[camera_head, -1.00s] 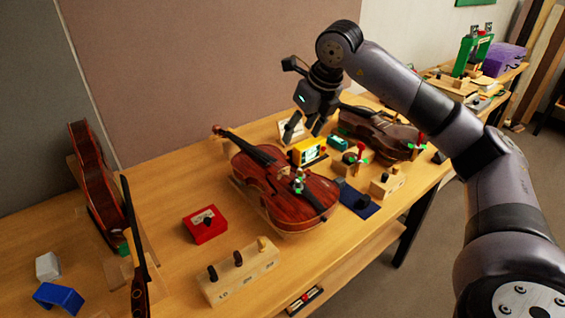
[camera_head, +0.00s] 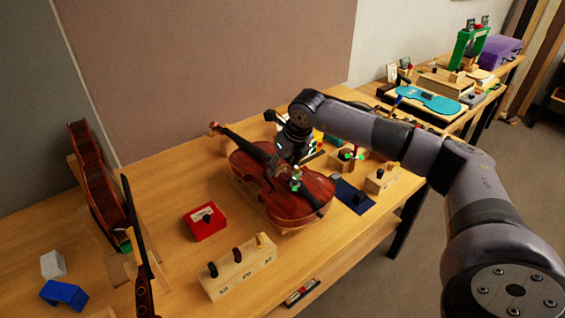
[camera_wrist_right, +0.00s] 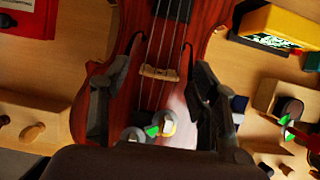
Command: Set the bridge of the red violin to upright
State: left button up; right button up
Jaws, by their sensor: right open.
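The red violin (camera_head: 283,204) lies face up on the bench, neck toward the back left. In the right wrist view its body (camera_wrist_right: 210,14) fills the middle. The pale wooden bridge (camera_wrist_right: 160,74) stands across the strings there; I cannot tell exactly how far it leans. My right gripper (camera_head: 284,165) is over the violin's top. In the wrist view its open fingers (camera_wrist_right: 158,88) are on either side of the bridge, apart from it. Small green-and-white parts (camera_wrist_right: 166,122) sit between the fingers, nearer the wrist. The gripper hides the bridge in the head view. My left gripper is out of view.
A red box (camera_head: 205,222) and a wooden block with knobs (camera_head: 238,268) stand in front of the violin. A blue mat (camera_head: 353,197) and a knobbed wooden block (camera_head: 381,178) are at its right. Another violin (camera_head: 92,185) leans at the left.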

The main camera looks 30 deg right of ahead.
jog(key=c, duration=1.2)
jog(key=shift+o, duration=0.2)
jog(key=shift+w+r+g+p, duration=0.2)
jog(key=shift+g+p, duration=0.1)
jog(key=shift+p, duration=0.15)
jog(key=shift+w+g+p, duration=0.15)
jog(key=shift+g+p, duration=0.2)
jog(key=shift+g, duration=0.15)
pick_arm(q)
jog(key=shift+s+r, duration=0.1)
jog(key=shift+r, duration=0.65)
pick_arm(e)
jog(key=shift+f, duration=0.1)
jog(key=o, duration=1.2)
jog(key=shift+c, duration=0.2)
jog(key=v, duration=1.2)
